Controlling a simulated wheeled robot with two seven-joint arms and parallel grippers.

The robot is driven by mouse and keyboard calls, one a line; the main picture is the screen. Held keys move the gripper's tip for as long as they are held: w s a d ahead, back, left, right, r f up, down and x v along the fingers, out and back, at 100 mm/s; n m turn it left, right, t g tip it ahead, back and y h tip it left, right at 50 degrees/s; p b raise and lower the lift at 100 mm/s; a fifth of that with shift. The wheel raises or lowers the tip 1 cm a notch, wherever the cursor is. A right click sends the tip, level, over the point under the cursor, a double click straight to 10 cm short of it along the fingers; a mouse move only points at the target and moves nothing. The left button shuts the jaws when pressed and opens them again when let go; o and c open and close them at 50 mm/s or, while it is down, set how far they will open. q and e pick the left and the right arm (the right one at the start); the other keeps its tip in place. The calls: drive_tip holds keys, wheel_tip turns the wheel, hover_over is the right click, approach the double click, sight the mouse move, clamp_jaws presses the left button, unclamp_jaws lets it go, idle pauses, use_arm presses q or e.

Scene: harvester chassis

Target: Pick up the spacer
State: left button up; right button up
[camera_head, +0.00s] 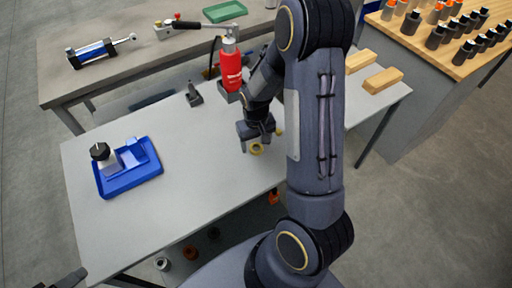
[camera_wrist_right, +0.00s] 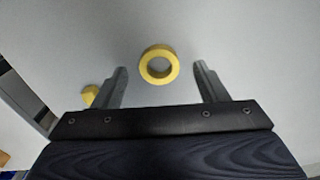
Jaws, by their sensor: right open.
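The spacer, taken to be the yellow ring (camera_head: 257,152), lies flat on the grey table beneath my right gripper (camera_head: 258,142). In the right wrist view the ring (camera_wrist_right: 158,79) sits between and slightly beyond the two fingertips of the gripper (camera_wrist_right: 161,70), with a gap on each side. The right gripper is open and empty, pointing down at the table. A dark part at the bottom left edge of the head view appears to be the tip of my left gripper (camera_head: 68,280); its jaws cannot be made out.
A small yellow piece (camera_wrist_right: 90,95) lies left of the right gripper's left finger. A blue tray (camera_head: 128,186) holding parts is on the table's left. A red tool (camera_head: 231,68) stands behind. Wooden blocks (camera_head: 383,80) lie at the right. The table between tray and ring is clear.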

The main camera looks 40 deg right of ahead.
drive_tip(key=shift+f, duration=0.65)
drive_tip(key=c, duration=1.2)
drive_tip(key=shift+o, duration=0.2)
drive_tip(key=shift+r, duration=0.2)
